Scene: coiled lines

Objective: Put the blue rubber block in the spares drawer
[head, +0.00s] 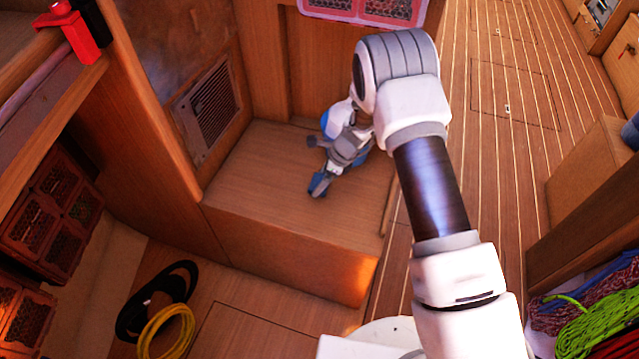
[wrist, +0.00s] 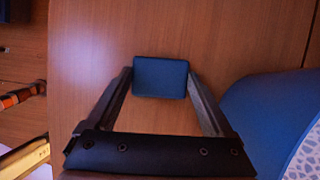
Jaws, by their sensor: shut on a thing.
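The blue rubber block (wrist: 160,77) is a small dark-blue rectangle in the wrist view. It sits between the two fingertips of my gripper (wrist: 161,84), which is shut on it. A plain wooden surface shows behind the block. In the head view my gripper (head: 319,182) is over the wooden bench or locker top (head: 270,185), with blue showing at its tip. I cannot tell how far the block is from the surface. I cannot make out an open drawer or which front is the spares drawer.
A vent grille (head: 209,108) is in the panel left of the bench. Black and yellow coiled lines (head: 165,330) lie on the floor below. A red object (head: 75,30) is on the upper-left ledge. Striped floor is clear at upper right.

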